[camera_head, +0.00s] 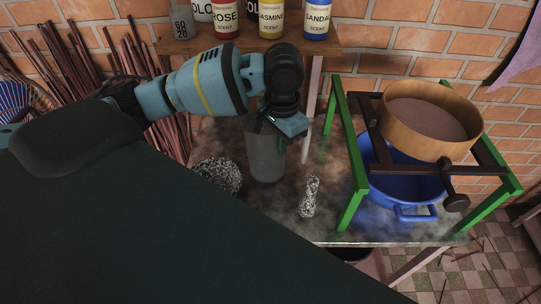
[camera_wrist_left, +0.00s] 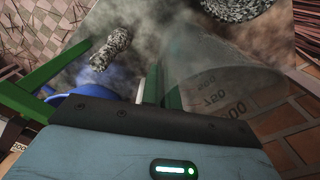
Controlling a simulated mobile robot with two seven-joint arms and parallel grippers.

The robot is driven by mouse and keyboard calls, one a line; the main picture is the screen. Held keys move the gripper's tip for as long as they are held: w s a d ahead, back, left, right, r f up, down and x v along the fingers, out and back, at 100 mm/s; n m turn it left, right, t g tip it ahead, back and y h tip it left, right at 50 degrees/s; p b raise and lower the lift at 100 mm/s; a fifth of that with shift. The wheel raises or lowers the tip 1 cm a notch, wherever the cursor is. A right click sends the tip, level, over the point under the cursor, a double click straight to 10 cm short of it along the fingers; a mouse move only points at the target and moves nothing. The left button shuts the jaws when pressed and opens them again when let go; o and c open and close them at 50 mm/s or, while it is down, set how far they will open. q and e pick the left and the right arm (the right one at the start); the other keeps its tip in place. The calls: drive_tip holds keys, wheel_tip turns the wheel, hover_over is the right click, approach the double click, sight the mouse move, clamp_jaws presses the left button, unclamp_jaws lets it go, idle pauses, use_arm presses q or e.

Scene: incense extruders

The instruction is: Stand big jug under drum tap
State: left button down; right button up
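The big jug (camera_head: 266,158), a tall clear grey cylinder, is upright at the work table, below my left gripper (camera_head: 291,124). I cannot tell whether its base touches the table. In the left wrist view the jug (camera_wrist_left: 222,82) shows large dark measuring numbers. The green fingers of the left gripper (camera_wrist_left: 162,90) are close together at the jug's wall, near its rim. Whether they are closed on the wall is not clear. No drum or tap shows in either view. My right gripper is out of view.
A green stand (camera_head: 345,160) holds a round wooden sieve (camera_head: 430,120) over a blue pot (camera_head: 405,190), right of the jug. A shelf (camera_head: 250,43) with scent bottles is behind.

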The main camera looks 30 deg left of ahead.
sight(280, 176)
use_arm(q)
wheel_tip(280, 176, down, 3)
drive_tip(key=shift+w+r, duration=0.1)
drive_tip(key=shift+r, duration=0.05)
drive_tip(key=shift+f, duration=0.25)
drive_tip(key=shift+f+b, duration=0.3)
drive_tip(key=shift+f, duration=2.05)
drive_tip(key=c, duration=1.7)
unclamp_jaws()
